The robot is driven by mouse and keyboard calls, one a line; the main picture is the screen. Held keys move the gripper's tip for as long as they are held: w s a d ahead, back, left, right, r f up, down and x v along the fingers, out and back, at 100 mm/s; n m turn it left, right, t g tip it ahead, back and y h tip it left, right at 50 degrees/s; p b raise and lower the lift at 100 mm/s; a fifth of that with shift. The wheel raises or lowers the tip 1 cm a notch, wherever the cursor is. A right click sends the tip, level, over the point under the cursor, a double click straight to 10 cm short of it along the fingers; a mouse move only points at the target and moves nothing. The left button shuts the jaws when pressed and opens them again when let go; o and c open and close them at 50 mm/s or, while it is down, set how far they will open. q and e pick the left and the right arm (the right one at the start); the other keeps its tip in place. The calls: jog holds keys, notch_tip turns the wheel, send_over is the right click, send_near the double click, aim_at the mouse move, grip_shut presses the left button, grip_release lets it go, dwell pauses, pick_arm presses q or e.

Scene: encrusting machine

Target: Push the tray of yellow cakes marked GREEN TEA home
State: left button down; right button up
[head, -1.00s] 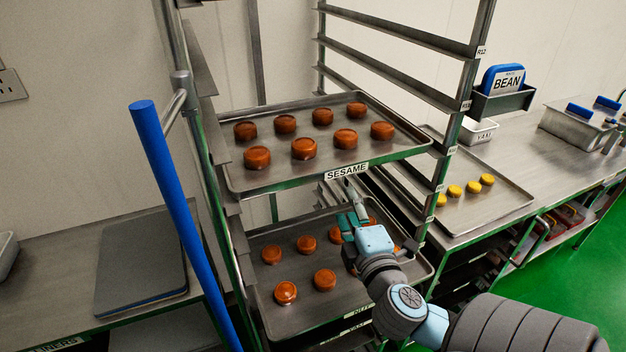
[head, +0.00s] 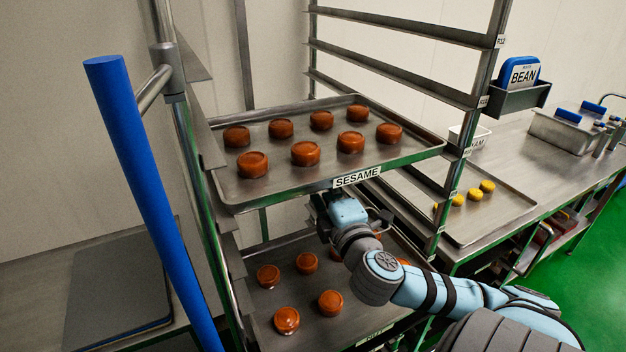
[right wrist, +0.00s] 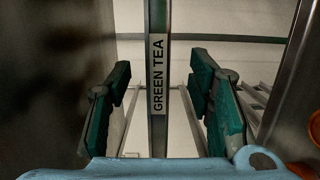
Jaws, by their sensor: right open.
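In the right wrist view, a narrow metal edge with a GREEN TEA label (right wrist: 158,75) runs upright between my two green finger pads, apart from both. No cakes show on it there, and in the head view it is hidden. My right gripper (head: 345,206) is open and empty, just below the front edge of the SESAME tray (head: 232,203) and above the lower tray of brown cakes (head: 262,318). Yellow cakes (head: 473,195) show on a tray (head: 515,207) at the right; no label on that tray is readable. My left gripper is not in view.
A blue pole (head: 150,190) rises on the left. A BEAN holder (head: 510,98) is fixed near the right post. A steel counter (head: 560,165) extends right.

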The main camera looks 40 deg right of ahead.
jog(key=x, duration=0.7)
jog(key=shift+w+d+r, duration=0.15)
jog(key=shift+w+d, duration=0.05)
jog(key=shift+d, duration=0.25)
jog(key=shift+w+d, duration=0.2)
jog(key=shift+w, duration=0.25)
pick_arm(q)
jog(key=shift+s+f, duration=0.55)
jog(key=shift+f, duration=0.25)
pick_arm(e)
jog(key=shift+s, duration=0.1)
jog(key=shift+c, duration=0.3)
grip_shut()
